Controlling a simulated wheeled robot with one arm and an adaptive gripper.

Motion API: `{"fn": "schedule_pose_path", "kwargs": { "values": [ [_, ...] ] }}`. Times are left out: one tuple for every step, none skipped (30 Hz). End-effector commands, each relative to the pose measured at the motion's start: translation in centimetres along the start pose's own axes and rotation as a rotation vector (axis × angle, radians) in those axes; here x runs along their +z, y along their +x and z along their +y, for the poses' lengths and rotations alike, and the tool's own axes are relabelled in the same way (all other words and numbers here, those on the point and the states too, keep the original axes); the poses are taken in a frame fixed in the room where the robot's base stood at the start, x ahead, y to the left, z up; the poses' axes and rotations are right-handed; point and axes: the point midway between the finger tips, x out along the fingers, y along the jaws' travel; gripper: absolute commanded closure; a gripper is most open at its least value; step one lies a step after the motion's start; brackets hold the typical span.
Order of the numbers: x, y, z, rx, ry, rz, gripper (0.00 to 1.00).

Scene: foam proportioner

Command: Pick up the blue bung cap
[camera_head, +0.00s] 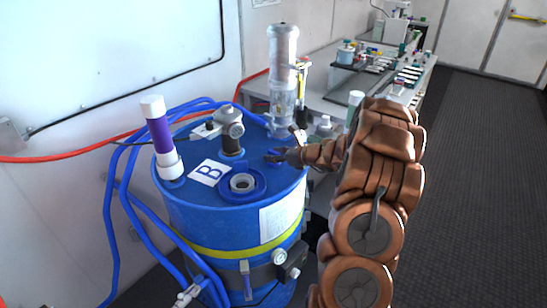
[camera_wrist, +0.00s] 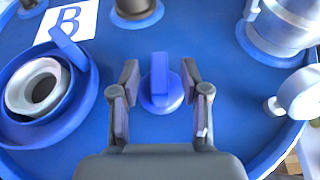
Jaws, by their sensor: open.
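The blue bung cap (camera_wrist: 160,88) sits on top of the blue drum, a round disc with an upright fin-like handle. In the wrist view it lies between and slightly beyond the fingertips of my gripper (camera_wrist: 160,84), which is open, with one finger on each side and a gap to each. In the head view my gripper (camera_head: 280,156) reaches in from the right over the drum top, and the cap (camera_head: 274,153) is small and partly hidden there. I cannot tell the exact height of the fingers over the drum top.
The blue drum (camera_head: 185,214) carries an open bung hole with a blue collar (camera_head: 243,185), a purple-and-white tube (camera_head: 158,137), a metal fitting (camera_head: 230,130) and a tall clear cylinder (camera_head: 283,80). Blue hoses (camera_head: 122,205) run at left. A bench (camera_head: 330,88) with bottles stands behind.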

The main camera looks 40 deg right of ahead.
Motion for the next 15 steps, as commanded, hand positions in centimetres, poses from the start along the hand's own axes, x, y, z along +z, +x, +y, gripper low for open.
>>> {"fn": "schedule_pose_path", "kwargs": {
  "values": [
    [0.01, 0.11, 0.0, 0.0, 0.0, 0.0, 0.54],
    [-0.01, 0.14, 0.0, 0.0, 0.0, 0.0, 0.54],
    [-0.02, 0.15, 0.0, 0.0, 0.0, 0.0, 0.54],
    [-0.02, 0.14, 0.0, 0.0, 0.0, 0.0, 0.54],
    [-0.02, 0.14, 0.0, 0.0, 0.0, 0.0, 0.54],
    [-0.02, 0.13, 0.01, 0.0, 0.0, 0.0, 0.54],
    [-0.02, 0.13, 0.01, 0.0, 0.0, 0.0, 0.54],
    [-0.01, 0.12, 0.0, 0.0, 0.0, 0.0, 0.56],
    [-0.01, 0.12, 0.01, 0.0, 0.0, 0.0, 0.6],
    [-0.01, 0.12, 0.01, 0.0, 0.0, 0.0, 0.64],
    [0.0, 0.11, 0.01, 0.0, 0.0, 0.0, 0.67],
    [-0.01, 0.11, 0.01, 0.0, 0.0, 0.0, 0.71],
    [-0.01, 0.11, 0.02, 0.0, 0.0, 0.0, 0.74],
    [-0.01, 0.11, 0.01, 0.0, 0.0, 0.0, 0.77],
    [0.0, 0.11, 0.01, 0.0, 0.0, 0.0, 0.81]
  ]
}}
